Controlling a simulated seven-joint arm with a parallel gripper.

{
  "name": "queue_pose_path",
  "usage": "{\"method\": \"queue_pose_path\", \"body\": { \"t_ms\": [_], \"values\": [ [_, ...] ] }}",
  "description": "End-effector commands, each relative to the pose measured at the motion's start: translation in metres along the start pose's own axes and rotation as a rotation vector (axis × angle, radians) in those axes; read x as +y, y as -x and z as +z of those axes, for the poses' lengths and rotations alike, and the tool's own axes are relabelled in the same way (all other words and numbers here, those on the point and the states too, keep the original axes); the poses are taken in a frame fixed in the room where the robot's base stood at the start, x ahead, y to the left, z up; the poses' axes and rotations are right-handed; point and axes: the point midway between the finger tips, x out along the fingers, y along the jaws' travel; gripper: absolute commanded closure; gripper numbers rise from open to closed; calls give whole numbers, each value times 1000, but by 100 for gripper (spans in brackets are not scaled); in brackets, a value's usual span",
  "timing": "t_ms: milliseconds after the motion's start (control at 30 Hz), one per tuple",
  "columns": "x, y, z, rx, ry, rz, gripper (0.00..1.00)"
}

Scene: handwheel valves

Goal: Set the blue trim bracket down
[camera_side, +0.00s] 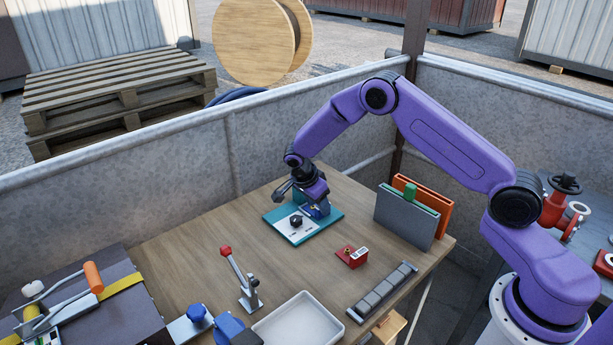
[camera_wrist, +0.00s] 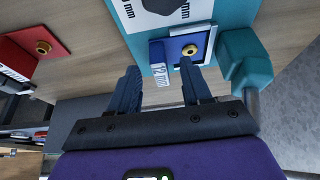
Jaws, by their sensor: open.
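The blue trim bracket (camera_wrist: 178,48) has a blue plate with a brass knob and a pale "12 mm" tab. In the wrist view it rests against the teal board (camera_wrist: 230,12), by a teal block. In the side view the bracket (camera_side: 318,211) is partly hidden under my gripper (camera_side: 312,199), at the right part of the teal board (camera_side: 272,216). In the wrist view my gripper (camera_wrist: 161,76) is open, its two dark blue fingers apart, with the tab in front of the gap. I cannot tell whether the fingers touch the bracket.
A red bracket (camera_side: 351,257) with a white tab lies nearer the front. A grey and orange upright rack (camera_side: 405,219) stands to the right. A red-tipped lever (camera_side: 240,279), white tray (camera_side: 298,322) and grey block strip (camera_side: 382,292) are in front. Bare wood lies left of the board.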

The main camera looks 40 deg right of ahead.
Motion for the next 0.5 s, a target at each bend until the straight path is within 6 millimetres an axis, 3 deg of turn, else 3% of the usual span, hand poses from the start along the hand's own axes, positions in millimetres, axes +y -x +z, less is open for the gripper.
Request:
{"method": "queue_pose_path", "body": {
  "t_ms": [500],
  "values": [
    [2, 111, -1, -2, -2, -3, 52]
  ]
}}
